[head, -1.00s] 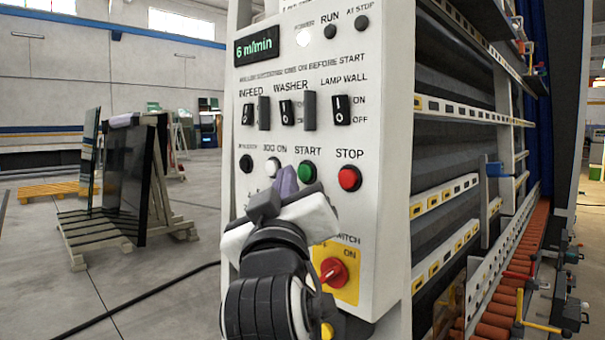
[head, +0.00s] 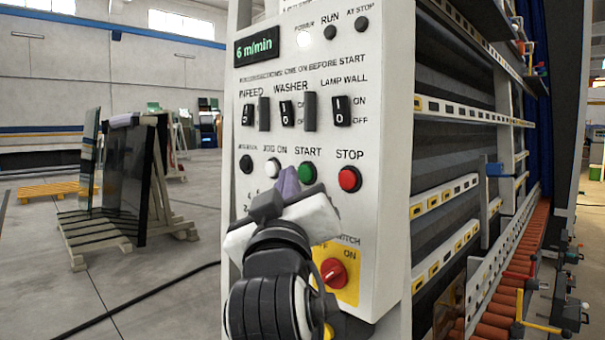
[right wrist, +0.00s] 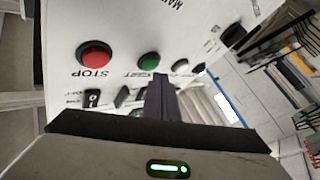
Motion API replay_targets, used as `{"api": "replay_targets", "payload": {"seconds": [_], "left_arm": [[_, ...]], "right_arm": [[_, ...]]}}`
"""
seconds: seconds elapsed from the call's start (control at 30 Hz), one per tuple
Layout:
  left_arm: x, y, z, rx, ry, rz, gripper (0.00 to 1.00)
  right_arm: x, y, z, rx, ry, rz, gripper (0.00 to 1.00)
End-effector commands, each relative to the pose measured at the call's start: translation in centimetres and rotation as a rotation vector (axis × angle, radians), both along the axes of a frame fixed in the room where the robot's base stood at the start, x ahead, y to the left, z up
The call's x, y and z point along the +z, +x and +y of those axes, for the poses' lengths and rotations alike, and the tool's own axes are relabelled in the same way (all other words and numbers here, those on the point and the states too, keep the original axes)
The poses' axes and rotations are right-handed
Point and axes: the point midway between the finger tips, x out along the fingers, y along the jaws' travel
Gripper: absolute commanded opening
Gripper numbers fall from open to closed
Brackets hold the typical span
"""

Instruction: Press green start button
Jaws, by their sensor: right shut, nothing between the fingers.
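The green start button (head: 307,173) is on the white control panel (head: 385,200), under the label START. It also shows in the right wrist view (right wrist: 149,62). My right gripper (head: 287,180) is shut and empty in front of the panel, its purple-grey fingertips just left of the green button in the head view. In the right wrist view the shut fingers (right wrist: 160,85) point at the panel, with their tips close below and right of the button. I cannot tell whether the tips touch the panel. My left gripper is not in view.
The red stop button (head: 349,179) sits right of the green one, and a white button (head: 273,168) sits left. A red rotary switch (head: 334,273) on a yellow plate is below. Switches (head: 285,113) are above. The washer's rollers (head: 495,300) extend to the right.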

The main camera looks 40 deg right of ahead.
Motion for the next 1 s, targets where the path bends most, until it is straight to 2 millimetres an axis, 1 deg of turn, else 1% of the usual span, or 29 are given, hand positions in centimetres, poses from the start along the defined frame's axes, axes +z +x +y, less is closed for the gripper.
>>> {"api": "replay_targets", "payload": {"seconds": [0.13, 0.57, 1.0], "left_arm": [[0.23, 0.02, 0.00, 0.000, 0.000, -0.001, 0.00], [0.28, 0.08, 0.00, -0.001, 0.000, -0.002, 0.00], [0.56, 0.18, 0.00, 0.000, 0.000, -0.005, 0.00]], "right_arm": [[0.01, 0.03, -0.47, 0.000, 0.001, 0.001, 0.00], [0.01, 0.04, -0.55, 0.000, 0.000, 0.000, 0.00], [0.03, 0.07, -1.09, -0.001, 0.000, -0.001, 0.00]]}}
